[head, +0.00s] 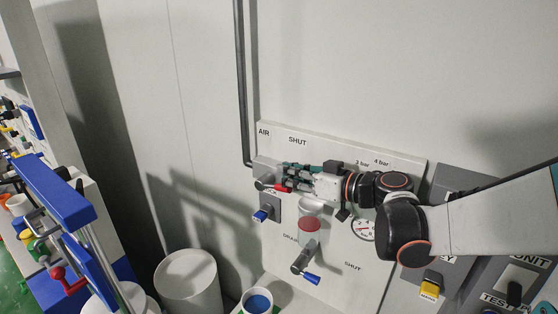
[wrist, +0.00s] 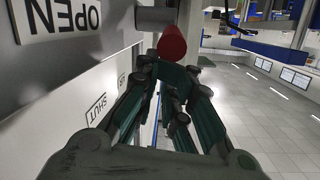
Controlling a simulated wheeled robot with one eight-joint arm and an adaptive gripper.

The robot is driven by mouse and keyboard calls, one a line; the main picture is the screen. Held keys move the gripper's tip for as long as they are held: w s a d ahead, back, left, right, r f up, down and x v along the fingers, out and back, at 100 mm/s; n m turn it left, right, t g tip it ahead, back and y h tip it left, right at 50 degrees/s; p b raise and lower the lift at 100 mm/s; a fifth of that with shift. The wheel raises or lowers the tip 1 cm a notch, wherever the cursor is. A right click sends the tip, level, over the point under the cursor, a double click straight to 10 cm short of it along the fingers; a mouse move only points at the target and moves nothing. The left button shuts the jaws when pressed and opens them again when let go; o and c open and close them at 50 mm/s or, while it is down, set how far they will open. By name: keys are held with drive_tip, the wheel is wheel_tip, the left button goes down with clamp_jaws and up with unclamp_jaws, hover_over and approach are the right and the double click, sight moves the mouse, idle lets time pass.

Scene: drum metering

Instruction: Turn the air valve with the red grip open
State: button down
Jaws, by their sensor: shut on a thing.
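The air valve (head: 262,184) sits at the upper left of the pale panel, under the AIR label. Its red grip (head: 283,188) points right, toward my gripper (head: 287,178). In the wrist view the red grip (wrist: 172,42) shows at the top centre, at the fingertips. My gripper (wrist: 172,72) is shut on the red grip, its green-and-black fingers partly covering the lever in the head view. A SHUT label (head: 298,140) is above the lever. An OPEN label (wrist: 58,18) shows upside down in the wrist view.
Below the air valve is a blue-handled switch (head: 262,214). A sight glass with red contents (head: 310,224), a gauge (head: 362,229) and a drain valve with a blue grip (head: 312,279) are close under my arm.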

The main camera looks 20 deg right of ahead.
drive_tip(key=shift+s+d+f+b, duration=0.2)
drive_tip(key=shift+s+f+b, duration=0.15)
drive_tip(key=shift+f+b, duration=0.35)
drive_tip(key=shift+s+d+f+b, duration=0.15)
drive_tip(key=shift+s+f+b, duration=0.25)
drive_tip(key=shift+f, duration=0.45)
